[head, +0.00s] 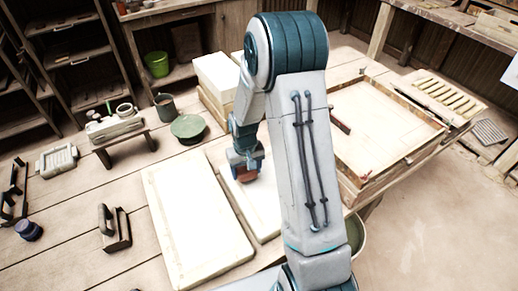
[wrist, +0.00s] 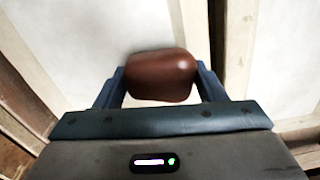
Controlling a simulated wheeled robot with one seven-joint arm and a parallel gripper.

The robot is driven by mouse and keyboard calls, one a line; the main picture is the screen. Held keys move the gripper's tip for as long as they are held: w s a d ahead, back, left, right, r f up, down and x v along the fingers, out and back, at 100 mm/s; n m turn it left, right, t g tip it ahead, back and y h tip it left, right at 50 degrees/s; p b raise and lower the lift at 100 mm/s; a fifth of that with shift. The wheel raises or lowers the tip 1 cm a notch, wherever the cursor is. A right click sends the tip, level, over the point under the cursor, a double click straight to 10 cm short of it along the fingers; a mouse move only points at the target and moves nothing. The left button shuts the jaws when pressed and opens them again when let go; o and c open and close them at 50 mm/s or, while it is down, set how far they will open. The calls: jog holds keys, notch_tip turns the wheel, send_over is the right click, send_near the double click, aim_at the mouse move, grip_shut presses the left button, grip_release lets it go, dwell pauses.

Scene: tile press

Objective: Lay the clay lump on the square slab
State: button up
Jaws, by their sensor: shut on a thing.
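The clay lump is a smooth reddish-brown block (wrist: 160,76), held between both fingers of my gripper (wrist: 160,88) in the wrist view. In the head view my gripper (head: 245,158) points down with the lump (head: 246,175) low at its tips. Beneath it is a pale slab (head: 262,205), partly hidden by my arm; its white face also fills much of the wrist view (wrist: 90,45). I cannot tell whether the lump touches that face. A larger pale rectangular slab (head: 193,215) lies just left of it. My arm hides the slab's full outline, so its squareness is unclear.
A shallow wooden frame (head: 385,125) with a pale bed stands right of my arm. White blocks (head: 215,75) are stacked behind. A green round dish (head: 187,127), a grey cup (head: 165,106) and a handled tool (head: 114,228) stand left. Bare planks lie between them.

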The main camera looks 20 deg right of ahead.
jog(key=s+d+r+n+p, duration=0.2)
jog(key=s+d+r+p, duration=0.2)
jog(key=d+r, duration=0.3)
jog(key=f+b, duration=0.2)
jog(key=f, duration=0.1)
jog(key=d+f+b, duration=0.1)
jog(key=f+b, duration=0.1)
jog(key=f, duration=0.1)
jog(key=f+b, duration=0.2)
jog(key=f, duration=0.1)
jog(key=shift+w+d, duration=0.15)
jog(key=o, duration=1.2)
jog(key=shift+o, duration=0.2)
